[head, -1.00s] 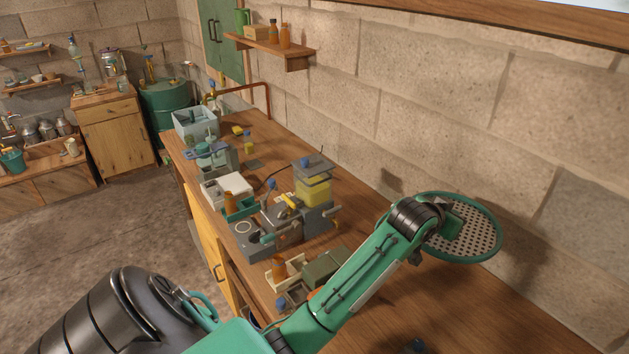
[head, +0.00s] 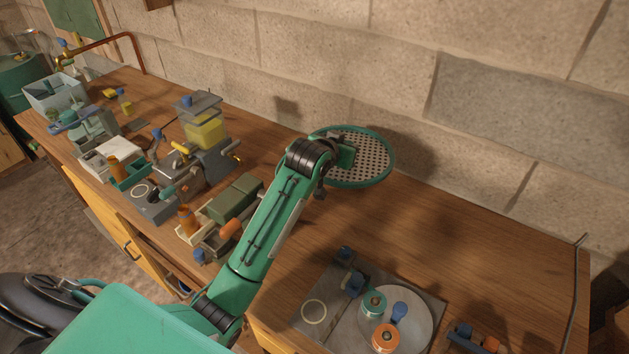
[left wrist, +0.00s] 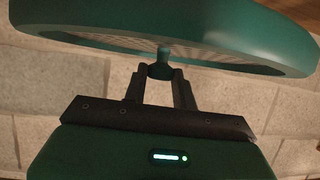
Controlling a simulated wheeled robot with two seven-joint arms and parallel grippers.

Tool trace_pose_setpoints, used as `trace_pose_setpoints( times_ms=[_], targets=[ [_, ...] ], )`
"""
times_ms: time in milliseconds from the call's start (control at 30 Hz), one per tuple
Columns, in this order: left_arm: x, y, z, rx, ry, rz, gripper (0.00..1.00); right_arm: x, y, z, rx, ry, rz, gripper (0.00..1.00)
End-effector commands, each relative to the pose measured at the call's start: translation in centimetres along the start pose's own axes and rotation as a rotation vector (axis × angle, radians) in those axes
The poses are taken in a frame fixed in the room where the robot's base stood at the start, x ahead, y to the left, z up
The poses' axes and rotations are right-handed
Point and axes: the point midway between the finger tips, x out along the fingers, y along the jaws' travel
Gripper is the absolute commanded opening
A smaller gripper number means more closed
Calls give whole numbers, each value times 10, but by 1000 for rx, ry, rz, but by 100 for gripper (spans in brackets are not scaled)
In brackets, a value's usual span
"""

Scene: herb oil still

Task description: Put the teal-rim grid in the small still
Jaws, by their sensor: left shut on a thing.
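The teal-rim grid (head: 372,160) is a round perforated disc with a teal rim, held above the wooden bench near the block wall. My left gripper (left wrist: 160,75) is shut on a small teal knob at the grid; in the left wrist view the grid's rim (left wrist: 200,50) spans the top of the picture. In the head view my wrist hides the fingers and part of the grid's left side. I cannot make out a small still for certain in these frames. My right gripper is not in view.
On the bench (head: 480,230), a metal plate with a pale disc (head: 415,315) and small spools lies at front right. A grey machine with a yellow block (head: 205,132), a green-grey box (head: 236,198) and a pale blue bin (head: 55,92) stand left. Bare wood lies right of the grid.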

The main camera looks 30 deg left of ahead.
Motion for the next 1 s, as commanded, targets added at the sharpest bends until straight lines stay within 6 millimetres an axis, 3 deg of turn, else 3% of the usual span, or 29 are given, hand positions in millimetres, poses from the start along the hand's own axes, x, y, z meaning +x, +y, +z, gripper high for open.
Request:
trace_pose_setpoints(
  times_ms=[500,1000],
  targets=[
    [54,0,115,0,-3,1,0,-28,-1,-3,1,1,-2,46],
    [80,0,166,1,0,1,0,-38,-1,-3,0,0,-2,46]
  ],
)
